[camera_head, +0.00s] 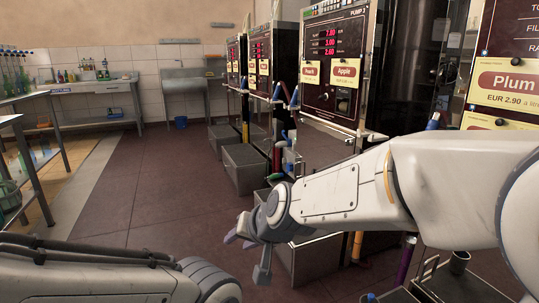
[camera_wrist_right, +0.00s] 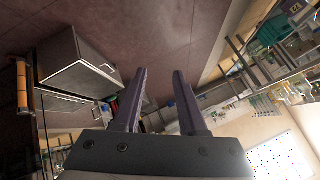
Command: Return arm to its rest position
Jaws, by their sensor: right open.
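My right arm reaches in from the right in the head view, in front of the pump machines. Its right gripper (camera_head: 247,240) hangs over the floor near the metal boxes. In the right wrist view the two purple-grey fingers of the right gripper (camera_wrist_right: 158,90) stand apart with nothing between them. My left arm lies across the lower left of the head view. Its gripper is outside the picture.
Pump machines (camera_head: 333,60) with Apple and Plum labels line the right side. Metal boxes (camera_head: 245,170) stand on the floor below them. A metal table (camera_head: 20,135) stands at the left, a sink (camera_head: 180,80) at the back. The middle floor (camera_head: 150,180) is clear.

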